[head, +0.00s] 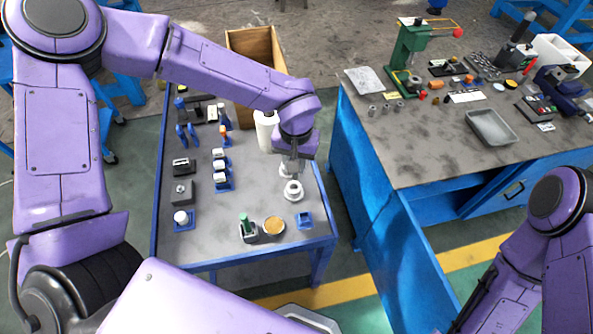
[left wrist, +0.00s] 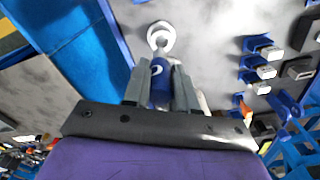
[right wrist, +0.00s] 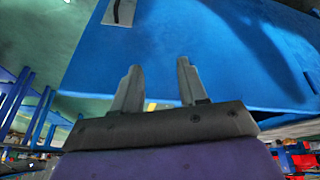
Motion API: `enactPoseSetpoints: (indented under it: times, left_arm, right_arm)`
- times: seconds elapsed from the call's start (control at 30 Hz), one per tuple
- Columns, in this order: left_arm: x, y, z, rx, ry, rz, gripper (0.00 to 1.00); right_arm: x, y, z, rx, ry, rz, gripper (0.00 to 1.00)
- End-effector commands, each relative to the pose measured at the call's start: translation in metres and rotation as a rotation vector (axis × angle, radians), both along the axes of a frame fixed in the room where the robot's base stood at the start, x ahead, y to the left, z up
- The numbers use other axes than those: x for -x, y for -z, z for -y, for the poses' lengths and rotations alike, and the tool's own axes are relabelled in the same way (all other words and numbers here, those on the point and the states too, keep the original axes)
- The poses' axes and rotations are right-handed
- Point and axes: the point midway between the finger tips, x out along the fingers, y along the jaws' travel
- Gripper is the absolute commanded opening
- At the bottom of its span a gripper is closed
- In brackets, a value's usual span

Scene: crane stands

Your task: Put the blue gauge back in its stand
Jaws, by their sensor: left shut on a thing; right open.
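My left gripper (head: 293,168) is over the right side of the small grey-topped table. In the left wrist view its fingers (left wrist: 160,88) are shut on the blue gauge (left wrist: 159,84), a blue cylinder with a white mark. A white ring-shaped piece (left wrist: 161,37) shows just beyond the gauge; it also shows in the head view (head: 293,190), below the fingertips. I cannot tell whether it is the stand or whether the gauge touches it. My right gripper (right wrist: 158,88) is open and empty, in front of a blue panel; the head view does not show its fingers.
A small blue holder (head: 305,220) stands at the table's front right, beside a round tan-topped piece (head: 273,226) and a green-handled item (head: 246,226). Several blue holders and dark blocks line the left side. A white cylinder (head: 266,130) stands behind my gripper.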

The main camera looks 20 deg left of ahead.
Motion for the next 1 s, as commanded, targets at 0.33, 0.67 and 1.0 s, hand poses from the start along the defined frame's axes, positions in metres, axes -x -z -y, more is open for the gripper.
enactPoseSetpoints:
  times: [0.33,0.67,1.0]
  left_arm:
    - [0.060,0.001,0.050,0.023,-0.196,-0.022,0.00]
    - [0.060,0.000,0.049,0.024,-0.201,-0.022,0.00]
    - [0.060,0.035,0.048,0.024,-0.202,-0.023,0.00]
  right_arm:
    - [0.000,-0.063,0.000,0.001,0.001,-0.002,0.43]
    - [0.000,-0.066,0.000,0.000,0.000,-0.001,0.43]
    - [0.000,-0.054,0.000,0.000,0.000,-0.001,0.43]
